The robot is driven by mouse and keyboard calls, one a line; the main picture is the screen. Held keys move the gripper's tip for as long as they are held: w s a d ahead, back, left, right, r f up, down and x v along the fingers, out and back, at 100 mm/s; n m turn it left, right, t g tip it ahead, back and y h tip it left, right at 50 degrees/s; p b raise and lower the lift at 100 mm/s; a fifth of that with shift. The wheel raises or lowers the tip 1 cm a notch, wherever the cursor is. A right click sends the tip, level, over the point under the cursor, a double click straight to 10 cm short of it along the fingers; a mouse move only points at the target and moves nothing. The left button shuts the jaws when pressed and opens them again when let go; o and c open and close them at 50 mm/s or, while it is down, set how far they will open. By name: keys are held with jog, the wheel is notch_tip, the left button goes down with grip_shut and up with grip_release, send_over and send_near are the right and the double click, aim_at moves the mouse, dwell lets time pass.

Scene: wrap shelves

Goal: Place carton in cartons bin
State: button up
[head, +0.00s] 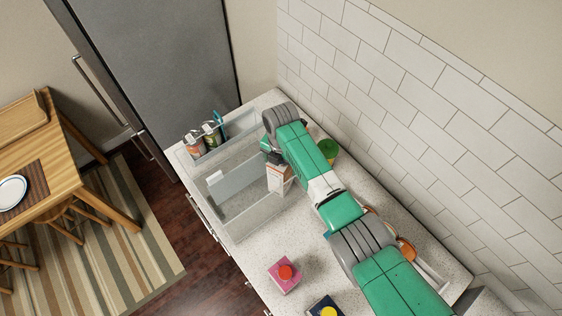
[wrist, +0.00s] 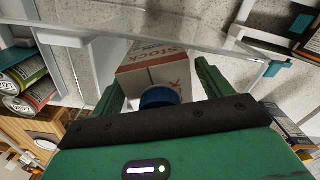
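A white and orange-brown carton (head: 279,178) hangs below my gripper (head: 272,154) in the head view. In the wrist view the carton (wrist: 160,68) shows printed lettering and a blue cap, and sits between the two green fingers of my gripper (wrist: 158,88). The fingers appear closed on its sides. A pale divided bin (head: 231,233) stands on the counter, and the carton is over or inside the right side of its large compartment; I cannot tell how far it is above the floor. The bin's walls also show in the wrist view (wrist: 100,25).
Cans (head: 194,145) stand in the bin's far-left compartment, with a teal item (head: 220,120) beside them. A pink carton with a red cap (head: 284,276) and a dark box with a yellow top (head: 325,308) stand nearer. A green can (head: 329,150) is beside my arm. A tiled wall (head: 420,100) bounds the counter.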

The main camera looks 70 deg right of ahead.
jog(key=shift+r, duration=0.1)
notch_tip(320, 180, up, 12)
jog(key=shift+r, duration=0.1)
dwell(0.4)
jog(key=w+a+r+m+t+h, duration=0.1)
jog(key=w+a+r+t, duration=0.2)
jog(key=w+a+r, duration=0.35)
jog(key=w+a+r+m+t+h, duration=0.2)
jog(key=w+a+r+t, duration=0.15)
jog(key=w, duration=0.55)
jog(key=w+a+r+m+t, duration=0.2)
jog(key=w+a+r+t, duration=0.1)
jog(key=a+r, duration=0.35)
jog(key=w+a+r+m+t, duration=0.2)
jog(key=w+a+r, duration=0.2)
jog(key=a+r, duration=0.3)
jog(key=s+a+r+m+t+y, duration=0.1)
jog(key=s+a+r+m+t, duration=0.3)
jog(key=a+r, duration=0.5)
jog(key=s+a+r+m+t+y, duration=0.15)
jog(key=s+a+r+t, duration=0.45)
jog(key=r, duration=0.6)
jog(key=s+a+r+m+t, duration=0.3)
jog(key=s+a+r+m, duration=0.1)
jog(key=s+a+r, duration=0.2)
jog(key=shift+s+r, duration=0.8)
jog(key=shift+r, duration=0.15)
